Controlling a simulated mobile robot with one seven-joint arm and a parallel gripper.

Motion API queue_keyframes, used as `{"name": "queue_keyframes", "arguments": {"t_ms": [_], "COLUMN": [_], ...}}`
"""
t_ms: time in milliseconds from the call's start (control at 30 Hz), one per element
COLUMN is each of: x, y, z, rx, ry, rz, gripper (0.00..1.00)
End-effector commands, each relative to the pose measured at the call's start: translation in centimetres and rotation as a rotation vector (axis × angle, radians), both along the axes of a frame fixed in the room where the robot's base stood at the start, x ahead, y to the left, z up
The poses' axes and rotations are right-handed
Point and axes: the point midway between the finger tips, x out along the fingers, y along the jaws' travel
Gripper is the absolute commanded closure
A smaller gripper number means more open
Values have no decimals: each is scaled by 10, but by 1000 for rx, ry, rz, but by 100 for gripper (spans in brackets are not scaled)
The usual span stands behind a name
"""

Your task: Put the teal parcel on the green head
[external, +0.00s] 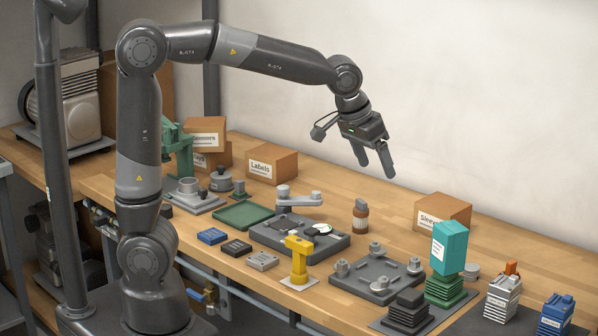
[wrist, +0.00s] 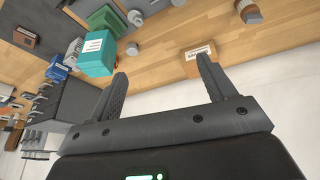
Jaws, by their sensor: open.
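The teal parcel (external: 449,247), a box with a white label, stands upright on top of the green head (external: 444,291), a finned green block at the right of the bench. It appears to rest on the head. In the wrist view the teal parcel (wrist: 97,58) is left of the fingers and covers part of the green head (wrist: 106,20). My gripper (external: 377,168) is open and empty, high above the bench, up and to the left of the parcel. Its two fingers also show in the wrist view (wrist: 160,67), apart from the parcel.
A black finned head (external: 407,308) stands in front of the green head, with white (external: 502,298) and blue (external: 555,315) ones to the right. A grey plate with posts (external: 376,281) lies to the left. A "Sleeves" box (external: 443,211) stands behind. The air around my gripper is clear.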

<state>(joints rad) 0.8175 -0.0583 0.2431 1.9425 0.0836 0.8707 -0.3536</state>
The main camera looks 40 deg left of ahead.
Motion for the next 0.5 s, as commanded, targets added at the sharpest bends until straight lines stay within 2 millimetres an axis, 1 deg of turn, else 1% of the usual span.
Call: {"name": "queue_keyframes", "arguments": {"t_ms": [33, 67, 100, 167, 200, 267, 300, 367, 400, 500], "x": [-6, -10, -16, -27, -35, -49, -59, -74, -85, -113], "y": [29, 44, 63, 90, 106, 130, 145, 166, 178, 206], "z": [5, 8, 9, 12, 12, 13, 12, 11, 9, 3], "rx": [-11, -16, -20, -25, -27, -28, -27, -24, -21, -7], "ry": [-3, -5, -8, -14, -20, -29, -36, -47, -55, -75], "rz": [26, 37, 51, 71, 86, 106, 120, 141, 155, 192], "gripper": [24, 24, 24, 24, 24, 24, 24, 24, 24, 24]}}
